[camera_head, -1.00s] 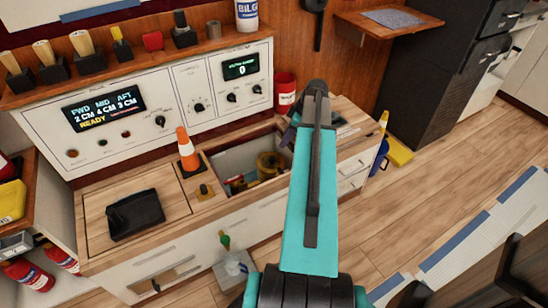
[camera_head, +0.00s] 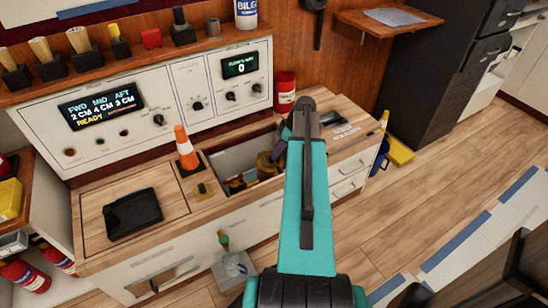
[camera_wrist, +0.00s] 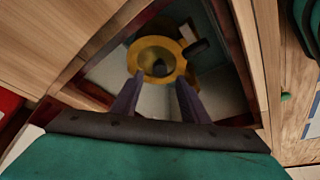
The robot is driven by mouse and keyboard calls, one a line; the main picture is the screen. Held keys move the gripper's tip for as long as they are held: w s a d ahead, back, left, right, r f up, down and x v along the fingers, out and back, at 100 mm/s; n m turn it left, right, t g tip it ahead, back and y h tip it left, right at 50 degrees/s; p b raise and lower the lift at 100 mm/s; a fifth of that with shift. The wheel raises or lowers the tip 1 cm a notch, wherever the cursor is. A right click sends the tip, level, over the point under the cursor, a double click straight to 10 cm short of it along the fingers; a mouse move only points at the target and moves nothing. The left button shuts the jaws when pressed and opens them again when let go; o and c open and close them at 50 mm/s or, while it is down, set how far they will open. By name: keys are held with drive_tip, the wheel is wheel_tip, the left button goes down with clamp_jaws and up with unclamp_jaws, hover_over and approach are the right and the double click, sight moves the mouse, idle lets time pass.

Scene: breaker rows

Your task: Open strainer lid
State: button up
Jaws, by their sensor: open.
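The strainer (camera_head: 266,165) is a round brass-yellow body down in the open compartment of the counter. In the wrist view the strainer (camera_wrist: 150,47) shows as a yellow ring with a darker centre and a small dark part at its right. I cannot tell how its lid sits. My gripper (camera_wrist: 158,98) is open, its two purple fingers spread and pointing into the compartment towards the strainer. Nothing is seen between the fingers. In the head view my arm hides much of my gripper and the compartment's right side.
The compartment's wooden rim (camera_wrist: 246,50) lies close on the right in the wrist view. An orange cone (camera_head: 186,148) stands at the compartment's left, with a black tray (camera_head: 134,213) further left. A red can (camera_head: 285,88) stands behind.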

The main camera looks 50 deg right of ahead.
sight(270, 159)
drive_tip(key=shift+b+x, duration=0.45)
drive_tip(key=shift+x, duration=2.05)
clamp_jaws()
